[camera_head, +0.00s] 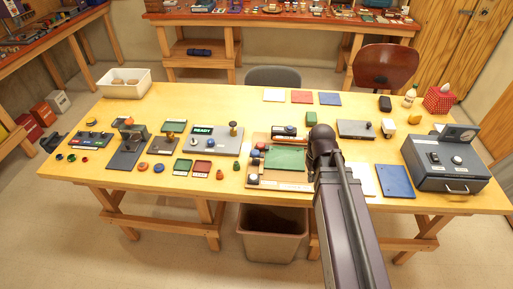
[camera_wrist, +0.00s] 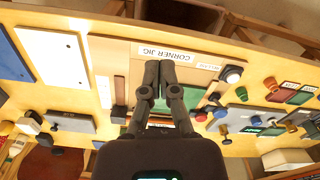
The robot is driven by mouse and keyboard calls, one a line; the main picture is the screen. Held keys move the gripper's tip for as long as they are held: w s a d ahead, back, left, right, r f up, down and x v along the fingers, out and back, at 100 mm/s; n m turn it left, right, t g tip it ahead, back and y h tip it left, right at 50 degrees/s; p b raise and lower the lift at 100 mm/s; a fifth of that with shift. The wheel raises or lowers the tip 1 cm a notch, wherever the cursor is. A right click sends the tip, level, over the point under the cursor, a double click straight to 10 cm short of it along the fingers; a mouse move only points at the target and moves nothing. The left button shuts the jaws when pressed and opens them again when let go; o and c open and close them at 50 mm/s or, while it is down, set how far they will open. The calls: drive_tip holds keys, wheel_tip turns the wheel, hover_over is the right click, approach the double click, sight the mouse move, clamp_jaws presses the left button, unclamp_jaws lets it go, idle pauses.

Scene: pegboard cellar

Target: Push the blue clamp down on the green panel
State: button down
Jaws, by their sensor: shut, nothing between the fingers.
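The green panel (camera_head: 286,158) lies flat in a wooden corner jig (camera_head: 280,186) at the middle of the table. In the wrist view the panel (camera_wrist: 190,97) is partly hidden behind my fingers. A small blue part, seemingly the blue clamp (camera_head: 256,153), is at the panel's left edge beside a red part; whether it is raised or down is too small to tell. My gripper (camera_wrist: 161,66) is shut and empty, its fingertips in front of the jig near the "CORNER JIG" label. In the head view my arm hides it, right of the panel.
A white-topped knob (camera_head: 253,177) stands at the jig's front left corner. A board with a "READY" display (camera_head: 203,130) is to the left. A blue sheet (camera_head: 395,181) and a grey metal box (camera_head: 445,160) are to the right.

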drive_tip(key=w+a+r+n+p, duration=0.3)
drive_tip(key=w+a+n, duration=0.7)
drive_tip(key=w, duration=0.4)
drive_tip(key=r+n+p, duration=0.1)
drive_tip(key=r+n, duration=0.1)
drive_tip(key=n, duration=0.3)
hover_over(260, 155)
drive_tip(key=a, duration=0.2)
drive_tip(key=shift+w+f, duration=0.15)
drive_tip(key=shift+f, duration=0.2)
wheel_tip(260, 155, down, 14)
drive_tip(key=b, duration=1.3)
drive_tip(key=shift+r+b, duration=0.2)
drive_tip(key=shift+b, duration=0.15)
drive_tip(key=shift+f, duration=0.1)
drive_tip(key=d+f+b, duration=0.2)
drive_tip(key=f+b, duration=0.1)
drive_tip(key=shift+f+b, duration=0.2)
drive_tip(key=shift+b, duration=0.1)
drive_tip(key=shift+r, duration=0.1)
drive_tip(key=shift+s+d, duration=0.1)
drive_tip(key=shift+s, duration=0.1)
